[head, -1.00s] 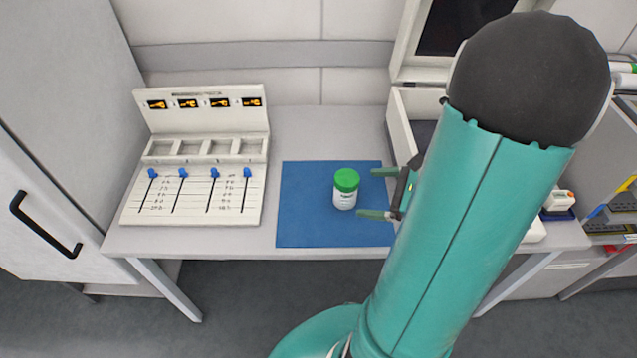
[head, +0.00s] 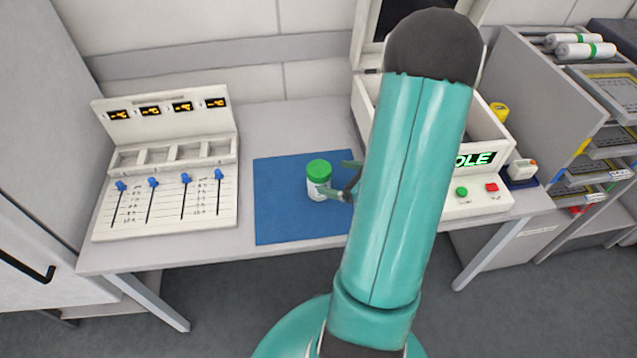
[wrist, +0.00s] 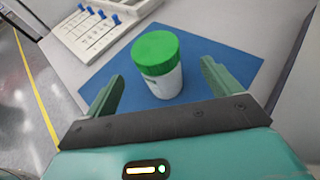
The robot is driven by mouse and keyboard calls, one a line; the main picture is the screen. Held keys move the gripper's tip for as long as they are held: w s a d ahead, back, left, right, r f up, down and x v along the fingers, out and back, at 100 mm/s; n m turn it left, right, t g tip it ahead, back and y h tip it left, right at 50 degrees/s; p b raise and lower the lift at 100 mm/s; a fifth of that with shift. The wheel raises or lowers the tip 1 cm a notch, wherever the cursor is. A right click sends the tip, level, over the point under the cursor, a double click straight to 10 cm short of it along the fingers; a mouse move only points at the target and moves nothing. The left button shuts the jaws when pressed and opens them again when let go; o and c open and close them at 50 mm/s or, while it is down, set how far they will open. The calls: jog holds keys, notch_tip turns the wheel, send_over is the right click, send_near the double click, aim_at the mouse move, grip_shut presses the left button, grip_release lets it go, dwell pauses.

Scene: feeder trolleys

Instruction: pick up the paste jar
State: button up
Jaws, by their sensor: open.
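The paste jar (head: 318,180) is white with a green lid and stands upright on a blue mat (head: 272,222) on the grey table. In the wrist view the jar (wrist: 166,84) is just ahead of my gripper, between the lines of its two fingers. My gripper (head: 338,180) is open at the jar's right side in the head view, its near finger overlapping the jar's lower edge. In the wrist view both green fingers of my gripper (wrist: 162,88) are spread and empty. I cannot tell whether either finger touches the jar.
A white panel with blue sliders (head: 168,205) and orange displays stands left of the mat. A white machine (head: 478,198) with green and red buttons is to the right, behind my arm. A rack (head: 590,140) stands farther right. The mat's left part is clear.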

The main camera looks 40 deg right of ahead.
aim_at(330, 177)
jog(key=x, duration=0.5)
jog(key=shift+a+f, duration=0.1)
jog(key=shift+f, duration=0.05)
jog(key=c, duration=1.3)
